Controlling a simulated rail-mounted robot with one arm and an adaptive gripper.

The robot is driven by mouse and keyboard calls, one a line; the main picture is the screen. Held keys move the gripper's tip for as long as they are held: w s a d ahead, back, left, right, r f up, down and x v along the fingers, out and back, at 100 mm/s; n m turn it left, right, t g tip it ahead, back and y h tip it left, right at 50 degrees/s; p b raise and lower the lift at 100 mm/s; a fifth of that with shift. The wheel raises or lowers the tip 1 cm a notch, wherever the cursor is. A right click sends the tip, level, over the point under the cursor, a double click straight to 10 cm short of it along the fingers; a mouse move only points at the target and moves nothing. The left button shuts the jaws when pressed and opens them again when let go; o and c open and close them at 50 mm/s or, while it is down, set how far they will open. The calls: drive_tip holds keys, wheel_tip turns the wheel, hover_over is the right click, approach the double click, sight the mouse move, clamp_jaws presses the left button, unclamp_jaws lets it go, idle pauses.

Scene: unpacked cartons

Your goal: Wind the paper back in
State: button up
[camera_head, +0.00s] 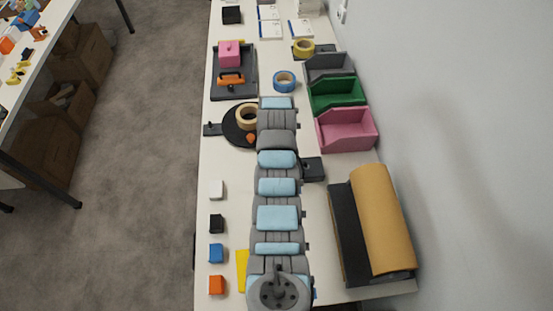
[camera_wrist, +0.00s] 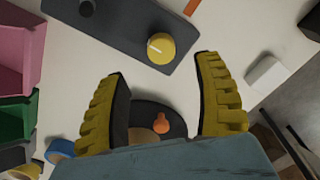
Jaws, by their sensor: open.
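A thick tan-brown paper roll (camera_head: 383,220) lies on a dark holder (camera_head: 347,235) at the table's right edge in the head view. No loose paper end shows clearly. My gripper (camera_wrist: 161,68) is open, its two yellow ribbed fingers apart with nothing between the tips. It is well away from the roll, farther along the table. A round dark plate with an orange knob (camera_wrist: 159,122) shows beyond the fingers in the wrist view, partly hidden by my gripper; this knob also shows in the head view (camera_head: 251,138). The roll is not in the wrist view.
A dark panel with a yellow knob (camera_wrist: 161,47) lies near the fingertips. Pink (camera_head: 348,128), green (camera_head: 336,93) and grey bins line the wall side. Small blocks, including a white one (camera_head: 217,189), line the left edge. Tape rolls stand farther back.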

drive_tip(key=shift+s+r, duration=0.1)
drive_tip(key=shift+r, duration=1.6)
